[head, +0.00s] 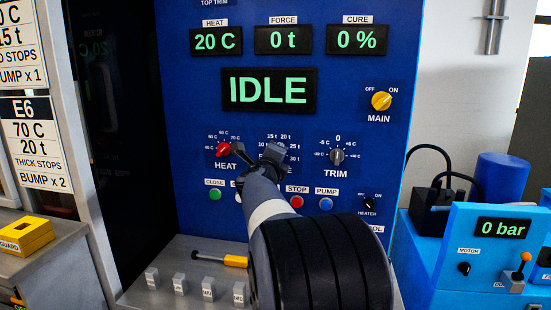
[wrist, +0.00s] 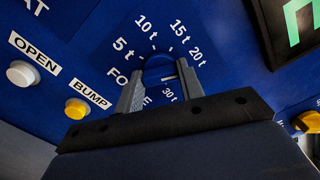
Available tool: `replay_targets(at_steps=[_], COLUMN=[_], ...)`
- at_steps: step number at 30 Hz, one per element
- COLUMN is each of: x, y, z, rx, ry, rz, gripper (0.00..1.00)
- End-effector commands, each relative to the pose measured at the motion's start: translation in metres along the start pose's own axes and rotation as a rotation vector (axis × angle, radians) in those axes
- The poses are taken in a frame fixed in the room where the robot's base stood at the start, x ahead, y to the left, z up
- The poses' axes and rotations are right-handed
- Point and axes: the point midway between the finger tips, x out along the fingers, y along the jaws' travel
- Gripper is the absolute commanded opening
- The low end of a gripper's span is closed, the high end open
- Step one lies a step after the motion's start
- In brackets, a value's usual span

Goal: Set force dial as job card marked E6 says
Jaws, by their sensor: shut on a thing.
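The job card marked E6 (head: 37,143) hangs at the left in the head view and reads 70 C, 20 t, THICK STOPS, BUMP x 2. My gripper (head: 268,155) is at the force scale on the blue panel and covers the force dial in the head view. In the wrist view my gripper (wrist: 160,88) is shut on the force dial (wrist: 160,66), its fingers on either side. Marks 5 t, 10 t, 15 t, 20 t and 30 t show around it. The dial's pointer is not clear. The force display (head: 283,40) reads 0 t.
The red heat dial (head: 223,150) is close left of my gripper, the trim dial (head: 337,156) right. Push buttons, including bump (wrist: 77,108) and open (wrist: 22,74), sit nearby. The main switch (head: 381,101) is yellow. The large display (head: 269,90) reads IDLE.

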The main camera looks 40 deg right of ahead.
Motion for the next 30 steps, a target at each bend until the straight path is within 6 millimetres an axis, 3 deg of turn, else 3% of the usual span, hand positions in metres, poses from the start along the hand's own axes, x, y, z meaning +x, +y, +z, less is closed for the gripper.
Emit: replay_targets(at_steps=[11, 12, 19, 30], x=[0.0001, 0.0001, 0.0001, -0.0084], y=[0.0010, 0.0010, 0.0006, -0.0003], z=[-0.0007, -0.0007, -0.0004, 0.0007], rx=[0.002, 0.002, 0.002, 0.002], ry=[0.002, 0.002, 0.001, -0.001], rz=[0.002, 0.002, 0.001, 0.000], gripper=[0.14, 0.40, 0.58, 0.58])
